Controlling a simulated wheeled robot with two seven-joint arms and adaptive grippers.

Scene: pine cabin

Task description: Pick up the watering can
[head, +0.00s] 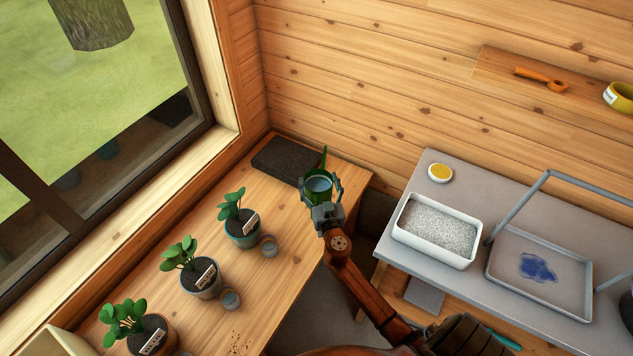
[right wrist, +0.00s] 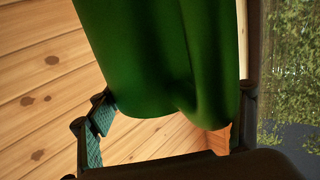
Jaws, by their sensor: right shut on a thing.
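The green watering can (head: 324,161) is at the far right corner of the wooden table, beside a dark mat; its open top shows a pale blue inside. My right gripper (head: 321,190) is shut on the can, its fingers on either side of the body. In the right wrist view the can's green body (right wrist: 160,60) fills the upper middle, with a finger pad at its left and another at its right. I cannot tell whether the can touches the table. My left gripper is not in view.
The wooden table (head: 262,305) holds several potted plants (head: 203,277) with labels and small cups. The dark mat (head: 288,160) lies at the back corner. To the right, a grey counter (head: 400,265) bears a white tub (head: 437,232) and a tray (head: 541,270) with a blue patch.

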